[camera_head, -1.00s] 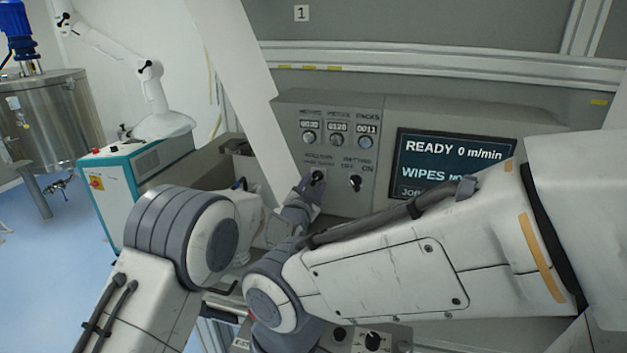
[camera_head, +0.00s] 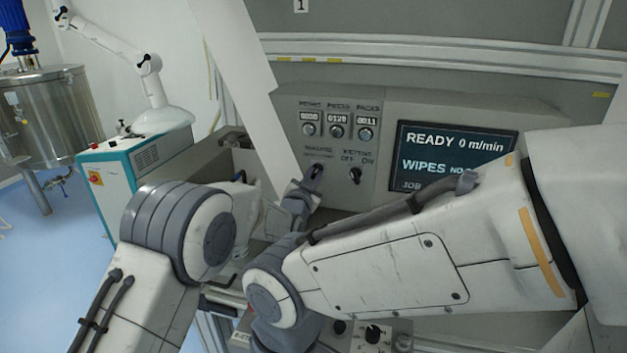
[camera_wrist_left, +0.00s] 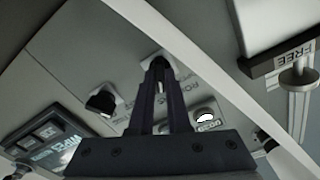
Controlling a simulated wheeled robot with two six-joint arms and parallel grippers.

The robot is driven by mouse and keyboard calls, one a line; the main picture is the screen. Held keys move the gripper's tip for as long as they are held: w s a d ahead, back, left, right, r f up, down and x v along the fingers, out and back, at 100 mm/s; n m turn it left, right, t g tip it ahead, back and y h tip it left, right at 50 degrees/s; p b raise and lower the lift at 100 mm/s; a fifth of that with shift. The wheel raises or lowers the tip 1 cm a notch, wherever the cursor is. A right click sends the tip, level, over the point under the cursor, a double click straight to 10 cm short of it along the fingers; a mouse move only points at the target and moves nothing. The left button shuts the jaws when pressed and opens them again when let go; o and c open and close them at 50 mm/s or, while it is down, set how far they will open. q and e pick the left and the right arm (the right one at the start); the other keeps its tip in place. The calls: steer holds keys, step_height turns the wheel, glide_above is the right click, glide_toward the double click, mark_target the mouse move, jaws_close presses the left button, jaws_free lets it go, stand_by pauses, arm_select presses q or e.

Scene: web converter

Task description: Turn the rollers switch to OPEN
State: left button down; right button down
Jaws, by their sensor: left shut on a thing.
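The rollers switch (camera_head: 317,168) is a dark knob on the grey control panel, below the counters and left of the wetting switch (camera_head: 355,175). My left gripper (camera_head: 314,176) is at the rollers switch, its fingers shut on the knob and mostly covering it. In the left wrist view, the dark fingers (camera_wrist_left: 158,88) are close together, with their tips at the panel. The knob's pointing direction and the small position labels cannot be read. The wetting switch also shows in the left wrist view (camera_wrist_left: 103,101). My right gripper is not in view.
Several counters with knobs (camera_head: 337,131) sit above the switches. A screen (camera_head: 450,160) at the right reads READY 0 m/min. A slanted pale frame bar (camera_head: 250,90) passes close left of the panel. My right forearm crosses below the screen. Lower controls (camera_head: 373,334) show at the bottom.

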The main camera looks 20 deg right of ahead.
arm_select(q)
steer(key=n+b, duration=0.7)
steer(key=b, duration=0.2)
steer(key=shift+f+n, duration=0.2)
steer(key=shift+n, duration=0.2)
steer(key=shift+r+n+b, duration=0.2)
steer(key=shift+n+b, duration=1.5)
steer(key=shift+b, duration=0.1)
steer(key=c, duration=0.9)
jaws_free()
